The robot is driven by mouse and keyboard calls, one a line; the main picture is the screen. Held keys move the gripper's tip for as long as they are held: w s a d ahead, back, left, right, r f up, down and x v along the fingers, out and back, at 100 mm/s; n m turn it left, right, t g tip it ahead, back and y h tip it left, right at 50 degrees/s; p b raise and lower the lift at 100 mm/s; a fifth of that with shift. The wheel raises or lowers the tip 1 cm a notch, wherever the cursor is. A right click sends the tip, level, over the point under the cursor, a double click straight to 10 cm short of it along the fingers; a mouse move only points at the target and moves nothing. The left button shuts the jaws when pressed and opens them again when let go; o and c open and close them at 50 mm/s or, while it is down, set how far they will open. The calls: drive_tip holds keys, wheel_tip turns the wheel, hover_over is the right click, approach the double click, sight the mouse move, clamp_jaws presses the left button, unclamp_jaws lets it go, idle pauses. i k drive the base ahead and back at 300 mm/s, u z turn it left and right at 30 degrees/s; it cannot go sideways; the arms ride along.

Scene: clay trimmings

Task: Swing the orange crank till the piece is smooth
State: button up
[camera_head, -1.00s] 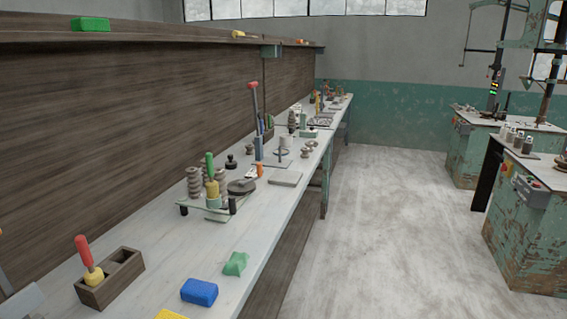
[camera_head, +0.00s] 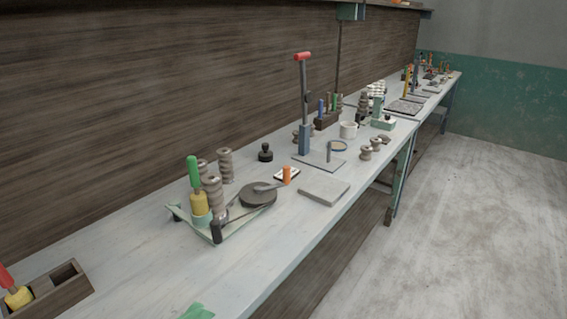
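The orange crank (camera_head: 287,175) is a small upright orange handle at the end of a grey arm. The arm reaches to a dark round wheel (camera_head: 258,195) on a pale green base plate (camera_head: 243,229) on the bench. A belt runs from the wheel toward the front left of the plate. Brown ridged turned pieces (camera_head: 213,192) stand at the plate's left side, beside a tool with a green handle and yellow ferrule (camera_head: 196,180). I cannot tell which piece the crank turns, or how smooth it is. My gripper is not in view.
A flat grey slab (camera_head: 324,190) lies right of the crank. Behind stand a red-topped lever press (camera_head: 303,100), a black knob (camera_head: 265,152) and a white cup (camera_head: 348,130). A wooden box (camera_head: 55,295) is at lower left. Open floor (camera_head: 440,230) lies to the right.

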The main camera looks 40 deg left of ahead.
sight(254, 195)
drive_tip(key=u, duration=0.7)
drive_tip(key=i, duration=1.05)
drive_tip(key=u, duration=1.5)
drive_tip(key=i, duration=0.45)
drive_tip(key=u, duration=0.3)
